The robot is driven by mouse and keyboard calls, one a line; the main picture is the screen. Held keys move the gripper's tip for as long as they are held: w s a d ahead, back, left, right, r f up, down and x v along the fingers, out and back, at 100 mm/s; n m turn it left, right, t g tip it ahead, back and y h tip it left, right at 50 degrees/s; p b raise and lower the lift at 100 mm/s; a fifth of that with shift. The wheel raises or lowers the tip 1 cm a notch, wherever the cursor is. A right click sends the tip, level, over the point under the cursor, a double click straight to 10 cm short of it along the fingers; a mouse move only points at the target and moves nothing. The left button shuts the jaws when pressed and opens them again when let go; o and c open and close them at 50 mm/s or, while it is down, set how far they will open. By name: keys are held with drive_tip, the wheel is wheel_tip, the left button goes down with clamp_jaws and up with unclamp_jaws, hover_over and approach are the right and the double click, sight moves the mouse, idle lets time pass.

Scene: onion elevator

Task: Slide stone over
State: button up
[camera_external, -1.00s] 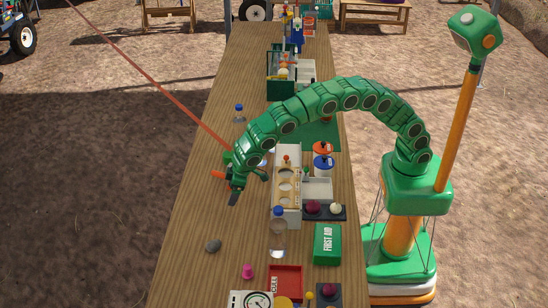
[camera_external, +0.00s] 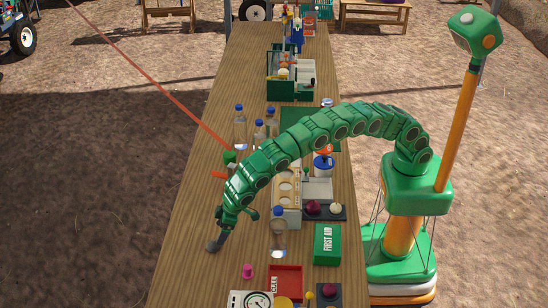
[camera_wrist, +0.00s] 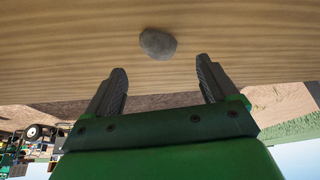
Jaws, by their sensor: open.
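The stone (camera_external: 212,246) is a small grey rounded rock on the wooden table (camera_external: 185,220), near its left edge in the external view. In the wrist view the stone (camera_wrist: 158,43) lies just beyond the fingertips, centred on the gap between them. My gripper (camera_wrist: 162,75) is open and empty, with its two dark fingers spread apart. In the external view my gripper (camera_external: 220,238) reaches down at the stone's upper right. I cannot tell there whether a finger touches it; the wrist view shows a small gap.
A wooden rack (camera_external: 287,213) is behind the bottle. The table left of and below the stone is clear.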

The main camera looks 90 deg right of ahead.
drive_tip(key=shift+f, duration=0.1)
drive_tip(key=shift+x, duration=3.8)
drive_tip(key=shift+w, duration=0.1)
drive_tip(key=c, duration=1.3)
drive_tip(key=shift+d, duration=10.1)
